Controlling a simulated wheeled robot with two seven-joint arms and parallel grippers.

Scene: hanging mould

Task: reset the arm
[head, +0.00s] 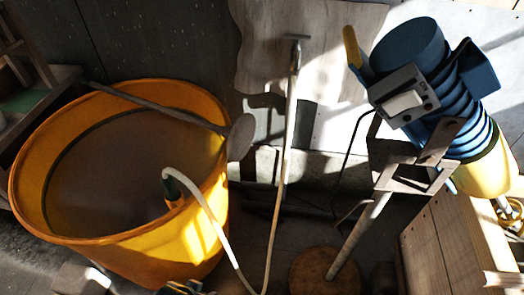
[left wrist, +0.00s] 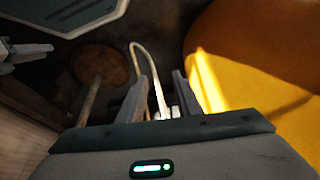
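In the left wrist view my left gripper (left wrist: 160,76) has its two dark fingers apart, with no object held between them. A pale hose (left wrist: 140,50) shows beyond and between the fingers; I cannot tell how far away it is. In the head view my left gripper is not clearly seen; a small dark piece at the bottom edge may be part of that arm. A light grey pronged part at the left of the left wrist view may be my right gripper, but its state is unclear. The head view does not clearly show my right gripper.
A large yellow tub (head: 120,240) of grey contents fills the left, with a long-handled paddle (head: 240,138) across its rim. The pale hose (head: 222,235) loops from the tub's side. A blue ribbed machine (head: 408,45) stands at right, above a wooden crate (head: 450,245) and round wooden base (head: 318,275).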

